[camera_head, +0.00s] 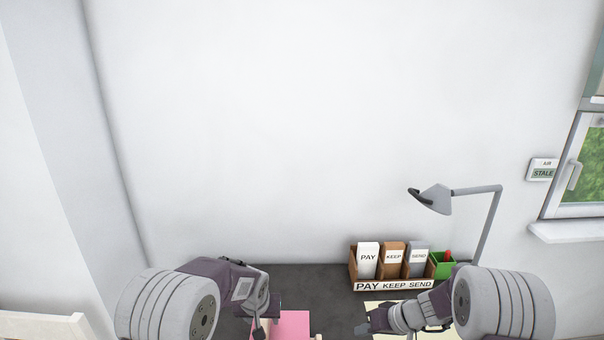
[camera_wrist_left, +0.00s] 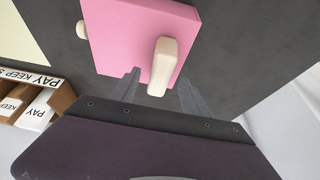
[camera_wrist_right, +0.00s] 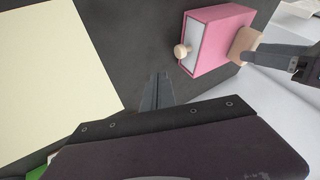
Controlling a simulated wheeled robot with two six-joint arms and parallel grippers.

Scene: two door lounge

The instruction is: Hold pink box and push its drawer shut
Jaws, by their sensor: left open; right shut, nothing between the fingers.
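The pink box (camera_head: 291,323) is at the bottom edge of the head view, partly cut off. The right wrist view shows the box (camera_wrist_right: 217,34) with a white drawer front (camera_wrist_right: 190,40) and a round pale knob (camera_wrist_right: 181,51). The drawer looks nearly flush; I cannot tell exactly. A pale wooden handle (camera_wrist_left: 163,62) sticks out from the box's other end. My left gripper (camera_wrist_left: 160,92) is open, its fingers on either side of this handle. My right gripper (camera_wrist_right: 157,92) is shut and empty, apart from the box on the knob side.
A wooden organizer (camera_head: 394,285) labelled PAY, KEEP, SEND stands at the back, with a green container (camera_head: 442,266) and grey lamp (camera_head: 436,199) beside it. A cream sheet (camera_wrist_right: 55,80) lies on the dark table (camera_head: 310,288). The table behind the box is clear.

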